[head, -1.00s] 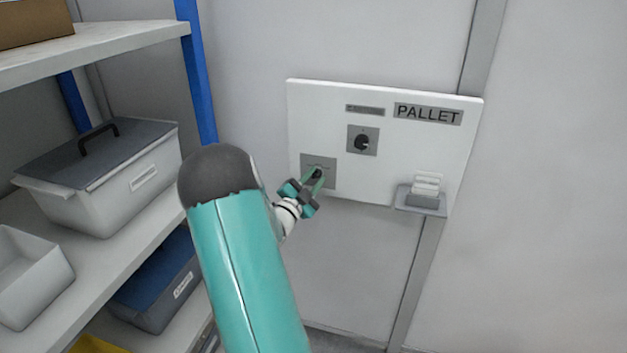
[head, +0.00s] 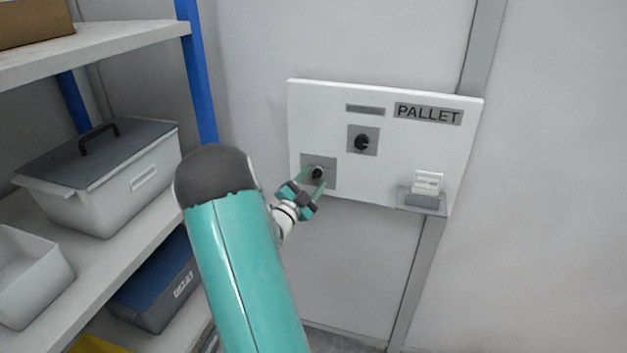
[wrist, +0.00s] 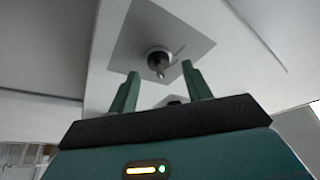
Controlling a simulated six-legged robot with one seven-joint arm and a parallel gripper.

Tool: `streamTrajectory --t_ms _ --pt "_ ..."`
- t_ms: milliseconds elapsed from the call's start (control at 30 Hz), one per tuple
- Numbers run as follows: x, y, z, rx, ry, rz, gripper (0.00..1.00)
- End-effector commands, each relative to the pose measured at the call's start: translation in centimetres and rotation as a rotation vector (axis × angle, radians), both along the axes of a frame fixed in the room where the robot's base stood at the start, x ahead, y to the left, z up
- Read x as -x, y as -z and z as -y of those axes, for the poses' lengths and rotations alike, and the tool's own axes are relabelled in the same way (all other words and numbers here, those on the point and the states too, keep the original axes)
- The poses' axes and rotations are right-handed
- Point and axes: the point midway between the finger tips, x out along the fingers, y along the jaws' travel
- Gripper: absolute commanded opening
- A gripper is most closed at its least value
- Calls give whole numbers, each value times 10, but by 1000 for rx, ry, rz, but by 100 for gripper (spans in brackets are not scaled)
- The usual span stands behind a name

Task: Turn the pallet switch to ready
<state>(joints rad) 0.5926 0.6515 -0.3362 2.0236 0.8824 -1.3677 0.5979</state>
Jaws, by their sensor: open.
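A white panel (head: 300,105) on the wall carries a "PALLET" label (head: 428,113). The panel has a round black switch knob (head: 362,142) on a grey plate in its upper middle, with nothing touching it. A second black knob (head: 318,172) sits on a grey plate at the lower left. My gripper (head: 316,178) is open at this lower knob, its fingers spread to either side of it in the head view. In the wrist view, the lower knob (wrist: 158,62) shows beyond the open fingertips of my gripper (wrist: 162,82), apart from them. Setting words are too small to read.
A small grey holder (head: 422,201) with white cards (head: 428,183) juts from the panel's lower right. A shelf rack with a blue post (head: 197,75) and a lidded grey bin (head: 105,185) stands left of my arm. The wall right of the panel is clear.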

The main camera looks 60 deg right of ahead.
Motion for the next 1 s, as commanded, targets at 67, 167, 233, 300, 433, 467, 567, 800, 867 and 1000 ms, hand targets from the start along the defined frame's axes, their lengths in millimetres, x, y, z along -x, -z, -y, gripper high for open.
streamTrajectory --t_ms 67,167,233,300,433,467,567,800,867,1000 --pt "-3 4 -13 -1 -3 -1 49" --pt "-6 9 -33 -3 -4 -1 49" --pt "-8 14 -48 -3 -5 -3 49" --pt "-10 18 -63 -3 -4 -2 49" --pt "-13 26 -90 -3 -4 -2 49" --pt "-13 27 -95 -2 -3 -3 49" --pt "-15 31 -110 -3 -3 -1 49" --pt "-16 34 -123 -2 0 -1 49" --pt "-16 34 -123 -2 0 -1 49" --pt "-16 34 -122 -2 0 -1 49"
